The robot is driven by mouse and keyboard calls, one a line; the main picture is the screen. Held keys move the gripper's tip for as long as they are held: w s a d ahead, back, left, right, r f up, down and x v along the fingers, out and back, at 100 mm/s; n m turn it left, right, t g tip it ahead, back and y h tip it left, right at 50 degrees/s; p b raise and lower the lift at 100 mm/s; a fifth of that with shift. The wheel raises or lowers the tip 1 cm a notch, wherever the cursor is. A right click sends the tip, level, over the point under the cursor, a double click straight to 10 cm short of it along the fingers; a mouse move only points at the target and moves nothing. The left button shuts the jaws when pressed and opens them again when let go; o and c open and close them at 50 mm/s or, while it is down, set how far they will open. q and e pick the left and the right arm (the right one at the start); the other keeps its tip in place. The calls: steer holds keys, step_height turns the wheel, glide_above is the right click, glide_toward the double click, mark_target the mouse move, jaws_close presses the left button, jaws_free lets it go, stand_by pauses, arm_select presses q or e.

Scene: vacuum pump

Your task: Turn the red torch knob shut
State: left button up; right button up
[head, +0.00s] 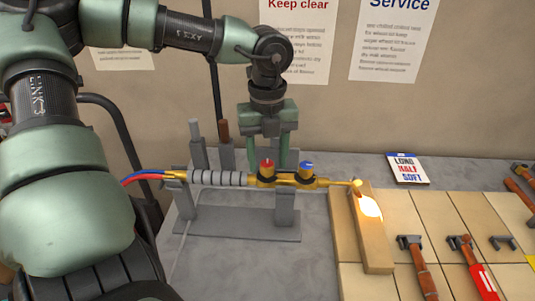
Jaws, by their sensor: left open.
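The red torch knob (266,167) sits on top of the brass body of the torch (218,178), which lies level on a grey stand (240,222). A blue knob (306,168) is to its right on the same torch. My left gripper (268,158) points down over the torch, with its two green fingers apart, one to each side of the red knob as seen here. They look to be at or just behind the knob; I cannot tell whether they touch it. A bright glow shows at the torch tip (357,183). My right gripper is not in view.
A wooden block (371,245) with a glowing spot stands at the torch tip. Tools, including a red-handled one (482,280), lie on tan tiles at the right. A small card (408,169) lies behind. Hoses (145,177) enter from the left. Upright bars stand behind the torch.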

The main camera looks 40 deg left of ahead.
arm_select(q)
steer(key=shift+f, duration=0.1)
jaws_close()
